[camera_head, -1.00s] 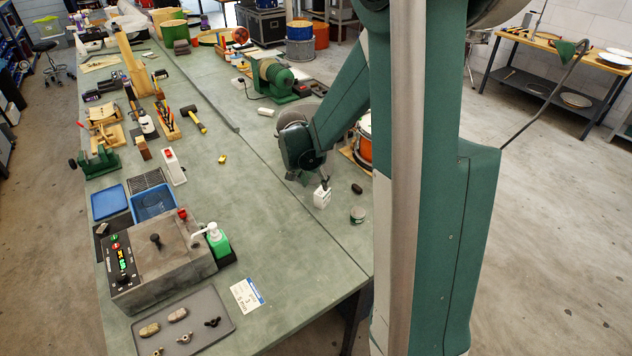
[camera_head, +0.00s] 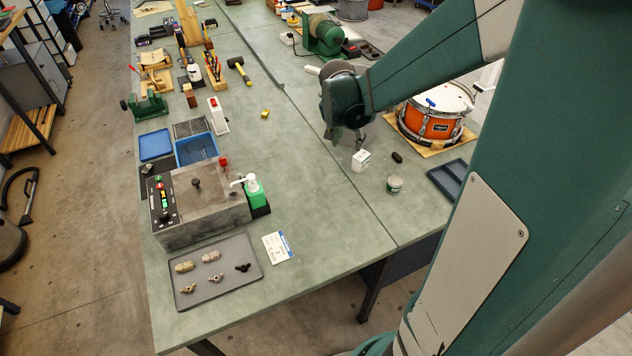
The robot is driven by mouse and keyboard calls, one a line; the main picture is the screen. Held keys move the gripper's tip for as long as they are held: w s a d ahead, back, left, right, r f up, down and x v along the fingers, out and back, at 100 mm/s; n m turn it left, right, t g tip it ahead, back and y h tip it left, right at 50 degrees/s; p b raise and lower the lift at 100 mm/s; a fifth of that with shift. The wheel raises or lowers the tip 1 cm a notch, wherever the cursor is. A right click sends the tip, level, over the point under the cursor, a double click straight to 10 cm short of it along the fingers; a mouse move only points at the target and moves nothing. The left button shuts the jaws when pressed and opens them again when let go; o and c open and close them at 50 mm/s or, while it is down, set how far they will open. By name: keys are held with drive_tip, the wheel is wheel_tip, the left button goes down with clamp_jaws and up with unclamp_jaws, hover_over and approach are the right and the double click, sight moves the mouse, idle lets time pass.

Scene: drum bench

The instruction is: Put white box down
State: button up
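The white box (camera_head: 361,161) is small and stands upright on the green bench top, right of the long seam. My gripper (camera_head: 349,142) points down just above and to the left of it in the picture. Its two fingers look spread apart, and the box shows below them, not between them. The gap between the near fingertip and the box's top is too small to judge.
A small round tin (camera_head: 394,184) and a dark oval object (camera_head: 397,157) lie right of the box. An orange drum (camera_head: 430,125) and a dark blue tray (camera_head: 447,178) are further right. A grey control box (camera_head: 205,205) stands left. The bench between is clear.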

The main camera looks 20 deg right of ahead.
drive_tip(key=s+a+r+n+t+y, duration=0.1)
drive_tip(key=s+a+r+n, duration=0.4)
drive_tip(key=s+a, duration=0.6)
drive_tip(key=s+a+r+n+t+y, duration=0.2)
drive_tip(key=s+a+r+n, duration=0.4)
drive_tip(key=s+a, duration=0.5)
drive_tip(key=shift+r+t+y, duration=0.3)
drive_tip(key=shift+r+t, duration=0.2)
drive_tip(key=shift+t, duration=0.2)
drive_tip(key=shift+f+b, duration=0.75)
drive_tip(key=shift+f, duration=0.05)
